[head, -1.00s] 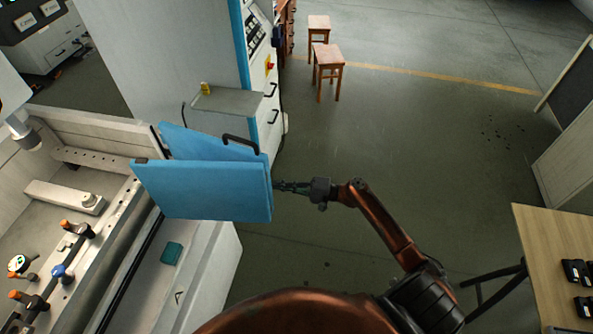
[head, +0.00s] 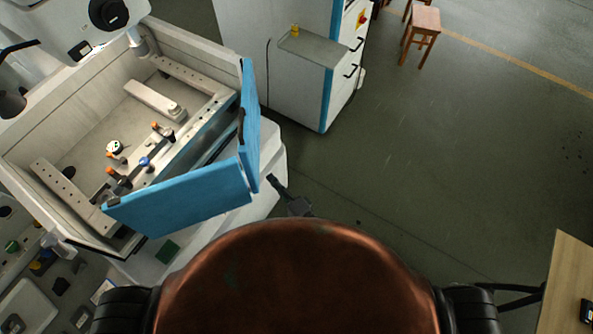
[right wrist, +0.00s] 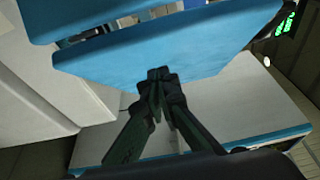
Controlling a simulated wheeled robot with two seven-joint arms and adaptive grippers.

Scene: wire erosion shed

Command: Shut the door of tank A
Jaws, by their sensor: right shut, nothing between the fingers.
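The tank (head: 60,130) is a pale, open-topped box at the left of the head view. Its blue door has two panels: a front panel (head: 180,200) along the near side and another panel (head: 249,130) on the right side, meeting at an angle. A gap shows between the door and the tank's inner ledge. My right gripper (head: 273,183) is shut and empty just outside the corner where the panels meet. In the right wrist view its fingertips (right wrist: 157,76) are at the blue panel (right wrist: 180,50); whether they touch, I cannot tell. My left gripper is not in view.
Inside the tank are clamps and a bar (head: 155,100). A cabinet with a grey shelf (head: 315,48) stands behind, and a wooden stool (head: 423,22) beyond. A table (head: 570,280) is at the lower right. The floor between is clear.

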